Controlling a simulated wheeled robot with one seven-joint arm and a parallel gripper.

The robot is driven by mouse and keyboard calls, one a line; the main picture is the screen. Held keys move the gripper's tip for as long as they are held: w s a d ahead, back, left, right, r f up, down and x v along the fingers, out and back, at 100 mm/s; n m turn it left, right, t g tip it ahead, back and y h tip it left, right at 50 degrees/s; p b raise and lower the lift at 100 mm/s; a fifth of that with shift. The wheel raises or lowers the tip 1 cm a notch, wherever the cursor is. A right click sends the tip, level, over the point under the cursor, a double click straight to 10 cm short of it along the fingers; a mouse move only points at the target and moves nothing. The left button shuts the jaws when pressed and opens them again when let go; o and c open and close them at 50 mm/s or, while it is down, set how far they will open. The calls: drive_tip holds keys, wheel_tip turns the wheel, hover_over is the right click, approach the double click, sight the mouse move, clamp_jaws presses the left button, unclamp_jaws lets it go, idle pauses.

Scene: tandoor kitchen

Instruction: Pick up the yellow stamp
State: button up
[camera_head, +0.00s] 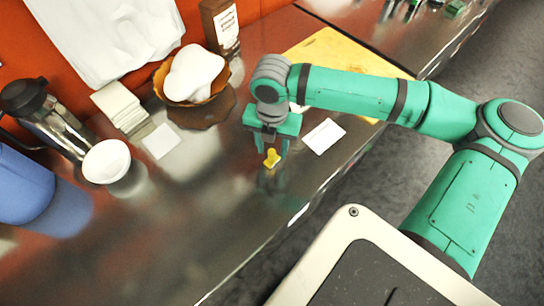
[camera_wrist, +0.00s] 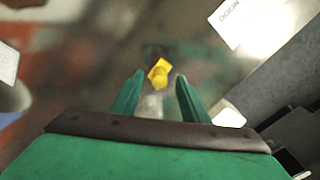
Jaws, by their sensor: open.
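The yellow stamp (camera_head: 271,158) stands on the shiny metal counter (camera_head: 215,225), a little in from its front edge. In the head view my gripper (camera_head: 270,152) is directly above and around the stamp's place, fingers pointing down. In the wrist view the stamp (camera_wrist: 159,73) shows just beyond the fingertips, roughly midway between them. My gripper (camera_wrist: 158,82) is open, with nothing held between its fingers. I cannot tell whether either finger touches the stamp.
A white card (camera_head: 323,136) lies close right of the gripper. A wooden bowl (camera_head: 162,84) with a white lump stands behind left. A white bowl (camera_head: 106,161), a metal flask (camera_head: 48,118) and a blue container (camera_head: 22,186) are further left. The counter's front left is clear.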

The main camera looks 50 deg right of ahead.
drive_tip(key=shift+f, duration=1.35)
drive_tip(key=shift+c, duration=0.6)
clamp_jaws()
drive_tip(key=shift+r, duration=0.1)
